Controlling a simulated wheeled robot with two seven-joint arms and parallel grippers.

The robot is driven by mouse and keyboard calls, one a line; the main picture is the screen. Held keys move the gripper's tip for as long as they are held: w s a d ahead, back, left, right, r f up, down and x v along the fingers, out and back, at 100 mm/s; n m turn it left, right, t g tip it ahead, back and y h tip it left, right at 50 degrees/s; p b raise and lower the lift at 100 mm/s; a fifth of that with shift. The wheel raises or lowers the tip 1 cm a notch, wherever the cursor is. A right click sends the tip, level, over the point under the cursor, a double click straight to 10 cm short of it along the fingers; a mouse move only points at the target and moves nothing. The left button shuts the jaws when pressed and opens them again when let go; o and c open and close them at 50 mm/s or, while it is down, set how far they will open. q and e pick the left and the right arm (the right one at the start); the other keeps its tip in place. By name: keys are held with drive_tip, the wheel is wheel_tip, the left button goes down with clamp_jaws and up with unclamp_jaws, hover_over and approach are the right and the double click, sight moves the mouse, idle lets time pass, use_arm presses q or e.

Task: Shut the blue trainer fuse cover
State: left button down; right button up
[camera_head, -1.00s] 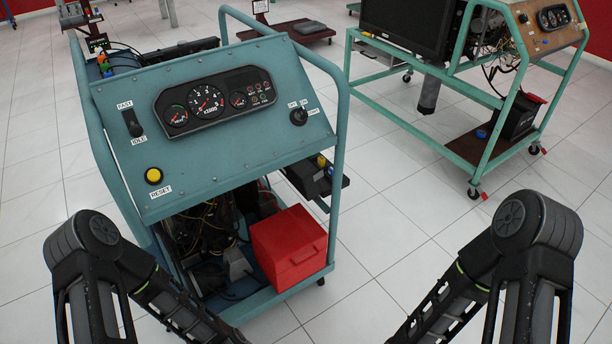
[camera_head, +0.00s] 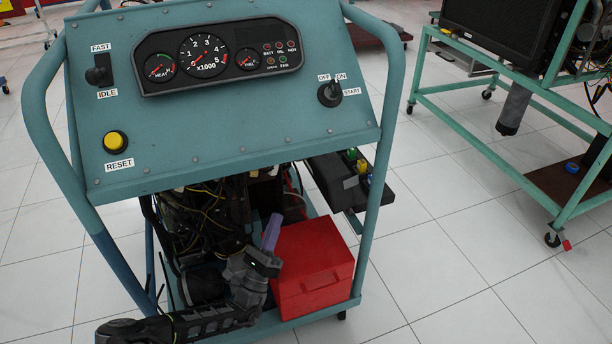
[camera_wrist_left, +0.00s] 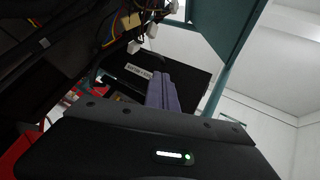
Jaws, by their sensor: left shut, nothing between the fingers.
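The blue trainer (camera_head: 230,130) stands upright in front of me in the head view. On its right side is a black fuse box (camera_head: 338,182) with blue, yellow and green parts (camera_head: 358,168) showing, so it looks uncovered. I cannot clearly separate the cover from the box. My left gripper (camera_head: 271,230) is under the sloping panel, left of the fuse box and by the red box, its purple-grey fingers pointing up. In the left wrist view, the shut, empty fingers (camera_wrist_left: 163,90) are before a dark panel with a small white label (camera_wrist_left: 138,71); contact is unclear. My right gripper is out of view.
A red box (camera_head: 312,268) sits on the trainer's lower shelf, just right of my left gripper. Wires (camera_head: 205,215) hang behind my left arm. The trainer's blue side posts frame this space. A green-framed trainer (camera_head: 480,90) stands at the right, with clear floor between.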

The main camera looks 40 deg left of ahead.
use_arm(q)
drive_tip(key=shift+w+d+r, duration=0.1)
drive_tip(key=b+x, duration=0.2)
drive_tip(key=x, duration=1.1)
drive_tip(key=shift+w+r, duration=0.3)
